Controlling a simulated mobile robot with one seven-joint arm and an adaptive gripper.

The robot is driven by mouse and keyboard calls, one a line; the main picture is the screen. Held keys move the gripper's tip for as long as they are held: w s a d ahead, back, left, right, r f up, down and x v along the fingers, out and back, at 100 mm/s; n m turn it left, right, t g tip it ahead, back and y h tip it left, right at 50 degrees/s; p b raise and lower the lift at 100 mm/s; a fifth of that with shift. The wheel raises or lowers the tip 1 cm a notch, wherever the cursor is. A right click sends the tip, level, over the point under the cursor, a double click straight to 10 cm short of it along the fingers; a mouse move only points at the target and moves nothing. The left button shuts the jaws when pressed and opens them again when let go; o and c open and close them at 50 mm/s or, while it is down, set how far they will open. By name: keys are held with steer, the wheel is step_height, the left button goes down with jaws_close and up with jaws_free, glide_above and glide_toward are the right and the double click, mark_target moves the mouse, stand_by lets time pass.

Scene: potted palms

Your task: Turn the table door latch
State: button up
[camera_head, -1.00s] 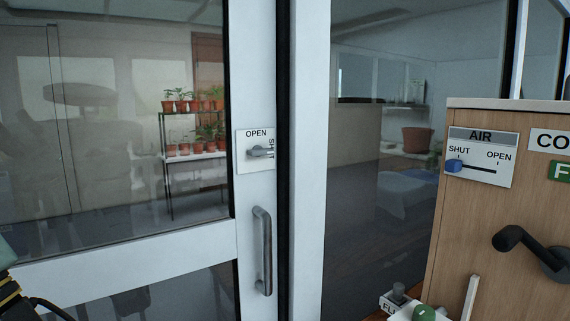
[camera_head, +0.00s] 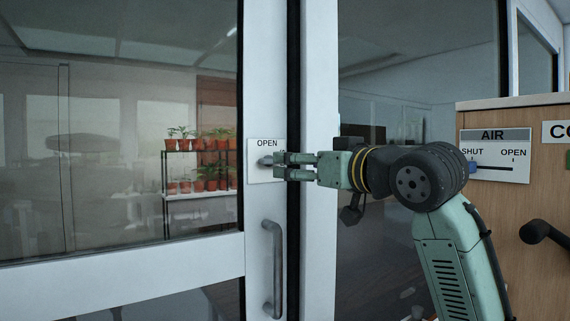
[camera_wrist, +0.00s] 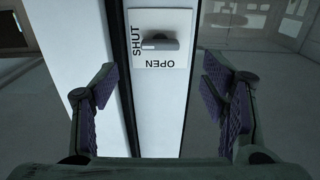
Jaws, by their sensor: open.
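The door latch (camera_head: 265,161) is a short grey lever on a white plate fixed to the white door frame. OPEN is printed at the plate's top. In the wrist view the lever (camera_wrist: 160,44) lies level, its free end towards the word SHUT; OPEN reads upside down below it. My gripper (camera_head: 281,166) comes from the right, its fingertips close to the lever and partly covering it and the plate. In the wrist view my gripper (camera_wrist: 160,88) has its fingers wide apart with nothing between them. Whether a fingertip touches the lever, I cannot tell.
A vertical door handle (camera_head: 272,270) stands out just below the latch. A wooden cabinet (camera_head: 492,230) at the right carries an AIR panel (camera_head: 496,155) and a black crank (camera_head: 538,231). Potted plants (camera_head: 205,160) stand on a rack behind the glass.

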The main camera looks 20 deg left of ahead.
mark_target(272, 161)
steer(key=p+x, duration=0.2)
steer(key=x, duration=0.6)
steer(key=shift+w+a, duration=0.2)
steer(key=shift+a, duration=0.05)
steer(key=shift+c, duration=0.4)
steer(key=c, duration=1.1)
steer(key=shift+o, duration=0.2)
